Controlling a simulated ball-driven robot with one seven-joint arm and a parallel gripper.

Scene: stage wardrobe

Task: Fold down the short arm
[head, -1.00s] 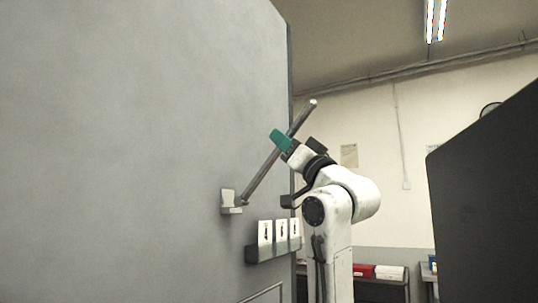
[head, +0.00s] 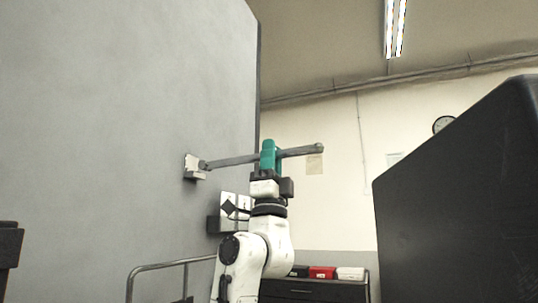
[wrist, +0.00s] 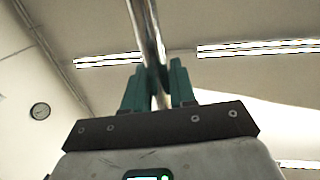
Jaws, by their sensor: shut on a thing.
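The short arm (head: 235,160) is a grey metal bar hinged at a white wall bracket (head: 194,167) on the large grey panel. It stands out to the right, nearly level with a slight upward tilt, and ends in a rounded tip. My gripper (head: 270,154) has teal fingers and reaches up from below. It is shut on the bar, between the middle and the free end. In the wrist view the bar (wrist: 147,35) runs up between the two teal fingers (wrist: 158,88).
A holder with white cards (head: 229,207) is fixed to the panel below the bracket, partly behind my arm. A metal rail (head: 158,266) stands lower left. A dark cabinet (head: 460,190) fills the right. A drawer unit (head: 315,291) with red and white boxes stands behind.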

